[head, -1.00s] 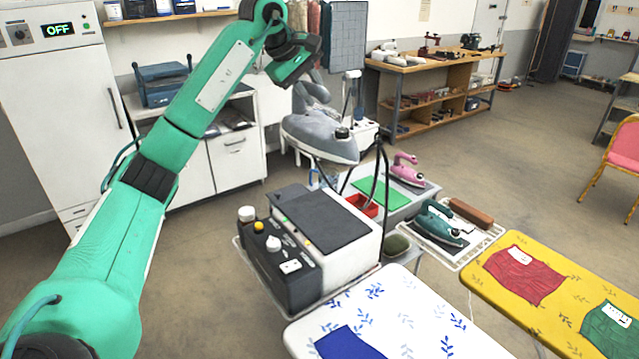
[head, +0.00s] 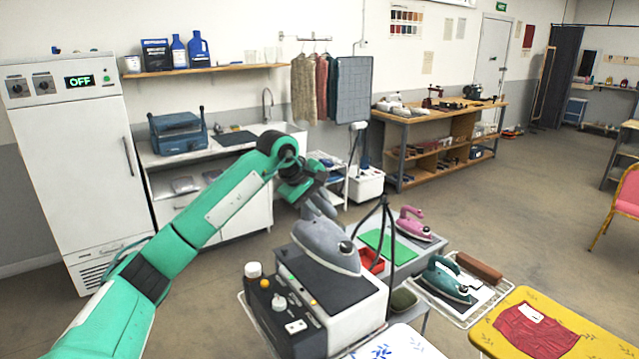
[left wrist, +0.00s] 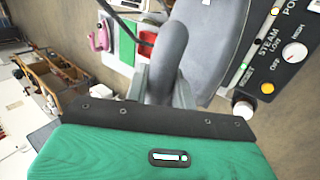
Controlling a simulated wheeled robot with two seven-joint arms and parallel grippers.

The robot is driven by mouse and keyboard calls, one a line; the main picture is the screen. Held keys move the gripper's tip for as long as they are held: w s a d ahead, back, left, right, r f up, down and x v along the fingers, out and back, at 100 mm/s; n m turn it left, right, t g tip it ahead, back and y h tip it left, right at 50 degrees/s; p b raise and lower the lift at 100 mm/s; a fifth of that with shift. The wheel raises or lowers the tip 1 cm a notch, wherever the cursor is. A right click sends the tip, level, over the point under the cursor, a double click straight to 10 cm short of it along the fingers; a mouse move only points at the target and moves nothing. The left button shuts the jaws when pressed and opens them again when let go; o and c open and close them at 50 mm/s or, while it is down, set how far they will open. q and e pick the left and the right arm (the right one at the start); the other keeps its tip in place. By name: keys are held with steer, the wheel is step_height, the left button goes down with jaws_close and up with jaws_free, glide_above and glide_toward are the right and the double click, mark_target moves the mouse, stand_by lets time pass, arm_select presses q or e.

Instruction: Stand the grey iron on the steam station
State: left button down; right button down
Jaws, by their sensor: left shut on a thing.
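The grey iron (head: 325,246) is over the dark top pad of the steam station (head: 345,286) in the head view, soleplate side down. Whether it rests on the pad or hovers just above it, I cannot tell. My left gripper (head: 319,203) is shut on the iron's handle, reaching in from behind. In the left wrist view the handle (left wrist: 172,50) sits between the two fingers, and the station's control panel (left wrist: 285,55) with its knobs is at the upper right. My right gripper is not in view.
Right of the station are a green mat (head: 388,244), a red tray (head: 371,261), a pink iron (head: 412,223) and a teal iron (head: 447,280) on a wire rack. A black hose (head: 384,222) rises beside the station. A patterned ironing board (head: 400,343) is in front.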

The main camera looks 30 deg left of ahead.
mark_target(320, 228)
arm_select(q)
steer(key=shift+f+p, duration=0.85)
steer(key=shift+f, duration=2.55)
steer(key=c, duration=1.2)
jaws_free()
steer(key=shift+s+f, duration=0.1)
steer(key=shift+o, duration=0.2)
